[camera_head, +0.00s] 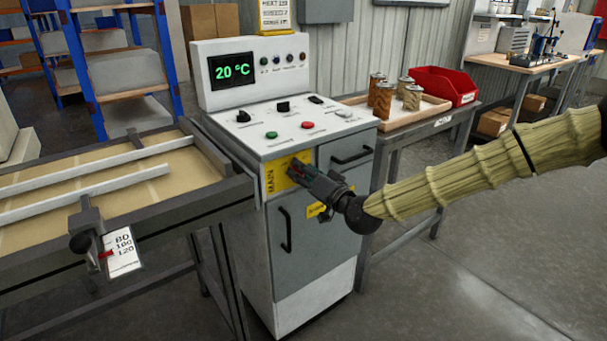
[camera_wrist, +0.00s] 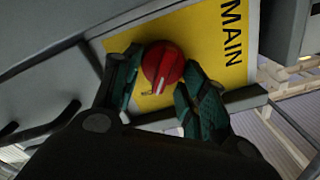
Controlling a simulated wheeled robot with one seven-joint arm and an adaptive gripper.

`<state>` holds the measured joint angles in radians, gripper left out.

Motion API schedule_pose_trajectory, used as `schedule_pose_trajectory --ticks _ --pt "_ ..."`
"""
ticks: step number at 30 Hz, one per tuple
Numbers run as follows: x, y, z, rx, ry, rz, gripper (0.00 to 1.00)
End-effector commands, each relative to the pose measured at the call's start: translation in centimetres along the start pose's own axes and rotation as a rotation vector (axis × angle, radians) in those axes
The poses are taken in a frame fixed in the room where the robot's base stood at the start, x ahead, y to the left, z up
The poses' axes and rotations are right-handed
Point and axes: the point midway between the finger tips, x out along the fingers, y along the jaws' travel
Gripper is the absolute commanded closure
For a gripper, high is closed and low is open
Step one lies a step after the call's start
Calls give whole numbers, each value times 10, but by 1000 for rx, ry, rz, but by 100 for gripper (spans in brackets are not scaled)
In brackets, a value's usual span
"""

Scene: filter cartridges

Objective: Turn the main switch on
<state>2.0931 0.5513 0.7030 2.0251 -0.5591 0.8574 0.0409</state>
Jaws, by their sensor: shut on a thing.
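The main switch is a red round knob (camera_wrist: 163,66) on a yellow plate marked MAIN (camera_wrist: 205,38), seen in the wrist view. The plate also shows in the head view (camera_head: 274,179) on the front of the grey and white control cabinet (camera_head: 240,135). My gripper (camera_wrist: 160,84) has one finger on each side of the knob and is shut on it. In the head view my gripper (camera_head: 298,168) reaches the plate from the right and hides the knob. The cabinet display (camera_head: 233,71) reads 20 °C.
Left of the cabinet is a bench with metal rails (camera_head: 85,190). Right of it a table carries a tray (camera_head: 437,107) of cartridges and a red bin (camera_head: 445,86). Open floor (camera_head: 480,250) lies at right.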

Motion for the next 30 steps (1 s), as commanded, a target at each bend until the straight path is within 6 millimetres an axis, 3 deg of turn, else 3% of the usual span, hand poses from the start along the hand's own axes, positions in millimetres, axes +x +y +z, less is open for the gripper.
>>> schedule_pose_trajectory --ticks 12,27,28,30 --pt "0 4 -3 157 6 2 81" --pt "0 4 -3 170 7 2 81" --pt "0 4 -3 170 6 2 52" --pt "1 3 -3 170 6 2 41"
